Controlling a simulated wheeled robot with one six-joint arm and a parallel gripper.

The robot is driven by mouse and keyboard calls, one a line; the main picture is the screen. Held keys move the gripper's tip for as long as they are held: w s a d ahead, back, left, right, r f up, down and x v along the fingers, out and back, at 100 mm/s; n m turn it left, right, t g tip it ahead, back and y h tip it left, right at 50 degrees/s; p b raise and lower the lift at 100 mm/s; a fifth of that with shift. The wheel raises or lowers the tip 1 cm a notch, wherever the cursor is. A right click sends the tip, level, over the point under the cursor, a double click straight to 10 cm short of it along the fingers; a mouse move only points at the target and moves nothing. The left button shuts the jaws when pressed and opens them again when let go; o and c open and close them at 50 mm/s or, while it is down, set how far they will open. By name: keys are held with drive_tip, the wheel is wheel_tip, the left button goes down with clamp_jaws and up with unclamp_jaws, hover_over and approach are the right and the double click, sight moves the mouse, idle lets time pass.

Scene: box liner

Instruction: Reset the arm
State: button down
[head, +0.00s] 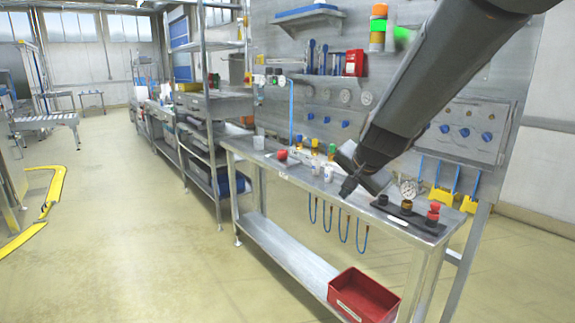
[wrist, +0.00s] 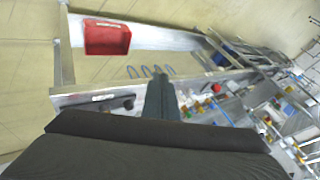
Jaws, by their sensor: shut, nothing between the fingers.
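My gripper (head: 347,188) shows in the head view at the end of my dark grey arm, which comes in from the upper right. It points down and left over the front part of the steel workbench (head: 265,162). Its fingers are together and empty. In the wrist view my gripper (wrist: 161,84) is a dark narrow shape in the middle, with the bench's edge behind it. I cannot tell its exact height above the bench top.
A black control panel (head: 392,211) with a gauge and red knobs lies right of my gripper. Small bottles (head: 315,157) stand to its left. A red bin (head: 362,297) sits on the lower shelf. A grey pegboard wall (head: 340,110) stands behind. Open floor (head: 130,230) lies left.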

drive_tip(key=s+d+f+n+g, duration=0.1)
drive_tip(key=s+f+n+g, duration=0.1)
drive_tip(key=s, duration=0.7)
drive_tip(key=s+d+f+n+g, duration=0.1)
drive_tip(key=s+f+n+g, duration=0.2)
drive_tip(key=s+f, duration=0.4)
drive_tip(key=s+d+f+n+g+h, duration=0.1)
drive_tip(key=s+f+n, duration=0.3)
drive_tip(key=s, duration=0.8)
drive_tip(key=shift+d+f+g, duration=0.45)
drive_tip(key=shift+d+g, duration=0.05)
drive_tip(key=shift+g, duration=0.2)
drive_tip(key=shift+w, duration=0.1)
